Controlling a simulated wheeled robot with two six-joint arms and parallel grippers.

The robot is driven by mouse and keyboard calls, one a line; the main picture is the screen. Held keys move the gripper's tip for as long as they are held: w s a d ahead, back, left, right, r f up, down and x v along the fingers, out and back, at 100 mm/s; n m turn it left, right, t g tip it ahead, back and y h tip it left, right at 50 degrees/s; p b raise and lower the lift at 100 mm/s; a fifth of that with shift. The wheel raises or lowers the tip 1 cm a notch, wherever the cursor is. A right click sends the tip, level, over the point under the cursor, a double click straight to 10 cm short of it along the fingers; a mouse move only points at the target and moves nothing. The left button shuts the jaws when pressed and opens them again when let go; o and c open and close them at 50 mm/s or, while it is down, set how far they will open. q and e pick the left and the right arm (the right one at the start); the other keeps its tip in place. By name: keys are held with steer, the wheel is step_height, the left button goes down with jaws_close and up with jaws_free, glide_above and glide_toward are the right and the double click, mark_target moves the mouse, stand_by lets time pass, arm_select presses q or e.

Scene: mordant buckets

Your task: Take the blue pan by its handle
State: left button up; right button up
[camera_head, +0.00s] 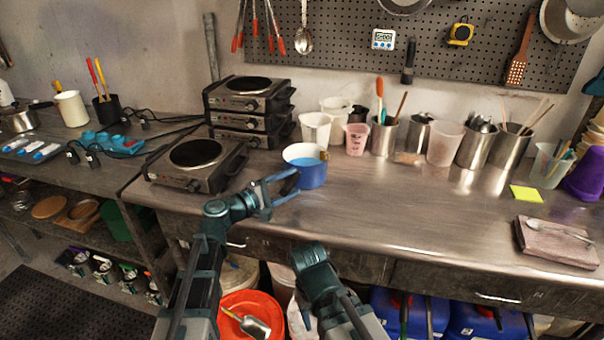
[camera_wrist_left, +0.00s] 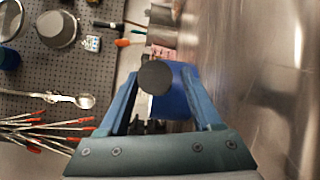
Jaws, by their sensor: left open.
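The blue pan (camera_head: 312,174) stands upright near the front of the steel bench, white inside, with blue liquid in it. My left gripper (camera_head: 294,182) is open at the pan's near left side, its fingers pointing at the pan. In the left wrist view the dark round end of the pan's handle (camera_wrist_left: 155,77) shows between the two open fingers (camera_wrist_left: 160,82), pointing toward the camera. The blue pan wall (camera_wrist_left: 176,98) is behind it, partly hidden by a finger. I cannot tell whether the fingers touch the handle. My right gripper is not in view; only part of its arm shows.
A single hot plate (camera_head: 195,162) and a stack of hot plates (camera_head: 247,105) stand left of the pan. White cups (camera_head: 315,128), a pink cup (camera_head: 356,139) and steel canisters (camera_head: 510,148) line the back.

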arm_select(q)
jaws_close()
steer(key=shift+r+p, duration=0.3)
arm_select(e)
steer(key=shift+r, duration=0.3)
